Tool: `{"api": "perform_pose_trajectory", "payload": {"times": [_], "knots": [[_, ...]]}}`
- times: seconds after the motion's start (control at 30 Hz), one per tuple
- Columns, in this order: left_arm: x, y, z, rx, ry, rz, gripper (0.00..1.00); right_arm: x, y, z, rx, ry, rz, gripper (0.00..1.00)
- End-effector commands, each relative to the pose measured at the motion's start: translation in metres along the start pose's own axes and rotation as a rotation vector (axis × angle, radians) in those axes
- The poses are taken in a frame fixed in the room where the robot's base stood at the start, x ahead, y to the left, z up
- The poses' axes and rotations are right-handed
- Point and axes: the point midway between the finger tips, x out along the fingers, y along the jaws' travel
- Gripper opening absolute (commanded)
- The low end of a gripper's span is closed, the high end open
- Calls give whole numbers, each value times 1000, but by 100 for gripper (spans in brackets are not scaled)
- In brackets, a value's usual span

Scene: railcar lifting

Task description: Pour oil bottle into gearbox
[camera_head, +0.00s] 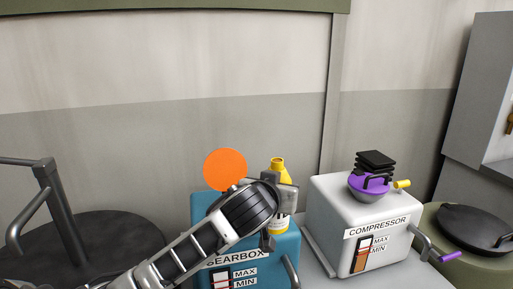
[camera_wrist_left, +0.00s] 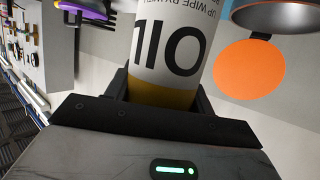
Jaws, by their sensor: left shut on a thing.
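The oil bottle (camera_head: 278,165) is yellow with a white label and shows above and beside my left gripper (camera_head: 279,207) in the head view. In the left wrist view my left gripper (camera_wrist_left: 161,92) is shut on the oil bottle (camera_wrist_left: 168,45), whose label reads OIL. The blue gearbox (camera_head: 285,251) stands below and behind my left arm, with a MAX/MIN level gauge on its front. An orange disc (camera_head: 225,169) shows above the gearbox; it also shows in the left wrist view (camera_wrist_left: 249,69). My arm hides much of the gearbox top. My right gripper is not in view.
A white compressor (camera_head: 333,213) with a purple and black top fitting stands right of the gearbox. A dark round lid (camera_head: 473,230) lies at the far right, and another dark round surface (camera_head: 95,245) is at the left. A grey wall stands behind.

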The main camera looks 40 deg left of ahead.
Motion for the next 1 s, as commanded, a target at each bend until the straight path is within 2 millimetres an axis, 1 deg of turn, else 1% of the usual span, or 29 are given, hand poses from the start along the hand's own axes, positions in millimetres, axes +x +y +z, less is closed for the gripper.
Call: {"api": "perform_pose_trajectory", "payload": {"times": [0.03,0.1,0.2,0.3,0.47,1.0], "knots": [[2,-13,-22,-12,11,-44,22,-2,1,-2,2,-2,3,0],[4,-28,-38,-33,8,-96,22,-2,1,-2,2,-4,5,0],[5,-45,-56,-55,6,-152,22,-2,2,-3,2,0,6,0],[5,-54,-65,-68,3,-183,22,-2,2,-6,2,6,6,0],[5,-59,-68,-75,0,-199,22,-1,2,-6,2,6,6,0],[9,-58,-58,-74,1,-198,22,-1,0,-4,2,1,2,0]]}}
